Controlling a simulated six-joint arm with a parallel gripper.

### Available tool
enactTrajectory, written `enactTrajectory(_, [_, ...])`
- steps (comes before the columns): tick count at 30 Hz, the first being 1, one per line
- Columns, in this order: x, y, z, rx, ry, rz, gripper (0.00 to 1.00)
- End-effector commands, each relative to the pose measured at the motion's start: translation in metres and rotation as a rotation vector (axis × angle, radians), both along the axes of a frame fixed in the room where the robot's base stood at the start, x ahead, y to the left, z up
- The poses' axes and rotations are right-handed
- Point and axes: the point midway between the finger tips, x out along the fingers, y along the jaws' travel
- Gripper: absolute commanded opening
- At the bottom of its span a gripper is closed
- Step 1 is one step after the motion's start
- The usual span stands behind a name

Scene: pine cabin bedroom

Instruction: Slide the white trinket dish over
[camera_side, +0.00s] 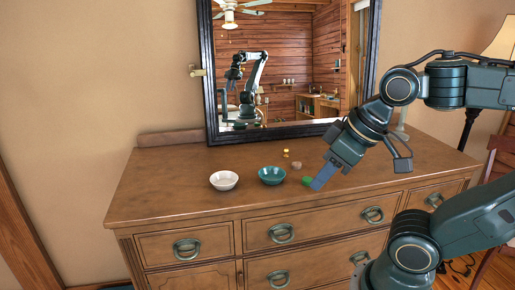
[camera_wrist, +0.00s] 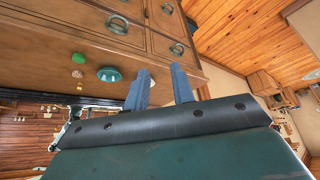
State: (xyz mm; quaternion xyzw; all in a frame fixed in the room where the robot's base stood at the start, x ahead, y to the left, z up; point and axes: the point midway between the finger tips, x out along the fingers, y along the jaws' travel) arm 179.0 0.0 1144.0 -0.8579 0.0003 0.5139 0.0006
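The white trinket dish (camera_side: 224,181) sits upright on the dresser top, left of a teal bowl (camera_side: 272,176) in the side view. I cannot make it out in the wrist view. My gripper (camera_side: 319,184) is over the right part of the dresser, well to the right of the dish, with the teal bowl between them. In the wrist view its two blue fingers (camera_wrist: 159,69) stand apart with nothing between them. The side view does not show whether the fingertips touch the wood.
The teal bowl also shows in the wrist view (camera_wrist: 109,74). A small green item (camera_side: 307,181) lies by my fingertips, a brown item (camera_side: 297,165) and gold pieces (camera_side: 286,154) behind. A black-framed mirror (camera_side: 212,100) stands at the back. The dresser top (camera_side: 165,190) left of the dish is clear.

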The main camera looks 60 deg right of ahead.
Motion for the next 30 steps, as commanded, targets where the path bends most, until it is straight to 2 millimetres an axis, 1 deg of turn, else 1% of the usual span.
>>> enactTrajectory(1, [0.001,0.0,0.001,0.002,0.001,-0.004,0.15])
enactTrajectory(2, [0.002,0.0,0.001,0.003,0.003,-0.006,0.09])
enactTrajectory(3, [0.003,0.0,0.002,0.007,0.005,-0.012,0.01])
enactTrajectory(7, [0.012,0.0,0.007,0.024,0.022,-0.049,0.0])
enactTrajectory(11, [0.029,-0.001,0.014,0.056,0.05,-0.114,0.0])
enactTrajectory(17, [0.065,-0.003,0.025,0.116,0.106,-0.258,0.0])
enactTrajectory(21, [0.094,-0.004,0.03,0.157,0.144,-0.364,0.0])
enactTrajectory(26, [0.127,-0.006,0.03,0.198,0.188,-0.49,0.0])
enactTrajectory(30, [0.157,-0.008,0.026,0.229,0.226,-0.601,0.0])
